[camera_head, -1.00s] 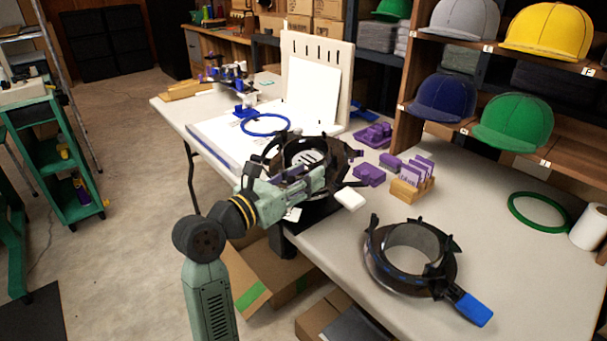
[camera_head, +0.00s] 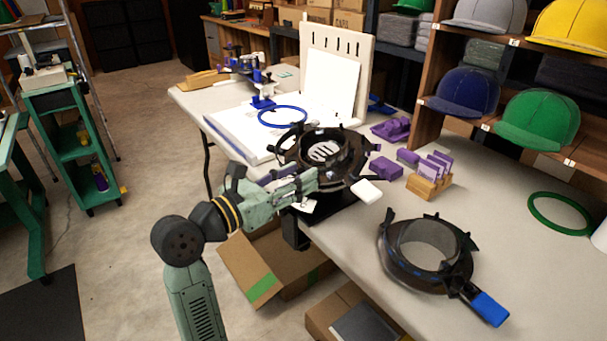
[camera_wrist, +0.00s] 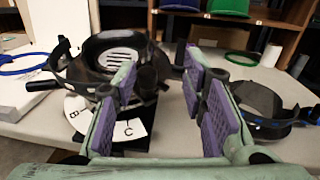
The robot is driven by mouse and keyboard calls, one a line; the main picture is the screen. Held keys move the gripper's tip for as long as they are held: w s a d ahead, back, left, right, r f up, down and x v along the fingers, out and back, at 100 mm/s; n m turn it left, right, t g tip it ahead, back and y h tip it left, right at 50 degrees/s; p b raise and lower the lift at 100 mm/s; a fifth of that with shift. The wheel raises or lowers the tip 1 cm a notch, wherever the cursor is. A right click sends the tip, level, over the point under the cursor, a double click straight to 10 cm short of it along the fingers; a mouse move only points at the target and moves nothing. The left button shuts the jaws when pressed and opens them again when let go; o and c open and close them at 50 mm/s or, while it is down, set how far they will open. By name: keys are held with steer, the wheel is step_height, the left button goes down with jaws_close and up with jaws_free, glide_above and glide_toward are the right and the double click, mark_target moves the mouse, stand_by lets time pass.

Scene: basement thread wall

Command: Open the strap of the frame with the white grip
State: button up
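The frame with the white grip is a black ring (camera_head: 352,158) on a dark stand at the table's near edge. Its white grip (camera_head: 369,191) points toward the front right. In the wrist view the ring (camera_wrist: 75,70) lies ahead and left, with black clips around it; its white grip is not visible there. My gripper (camera_head: 318,182) is at the near side of the ring. In the wrist view my gripper (camera_wrist: 161,66) has its purple-padded fingers apart. A dark part of the frame shows beyond the gap; contact cannot be told. The strap is not clearly distinguishable.
A second black frame (camera_head: 397,272) with a blue grip (camera_head: 490,308) lies to the right. Purple blocks (camera_head: 387,168) and a wooden card holder (camera_head: 428,187) stand behind. A blue hoop (camera_head: 283,116) lies at the back left. Cardboard boxes (camera_head: 262,268) are under the table.

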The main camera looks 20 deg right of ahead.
steer(key=b+v, duration=0.1)
steer(key=v, duration=0.5)
steer(key=shift+w+a, duration=0.2)
steer(key=shift+a, duration=0.2)
steer(key=shift+d, duration=0.1)
steer(key=shift+c, duration=0.5)
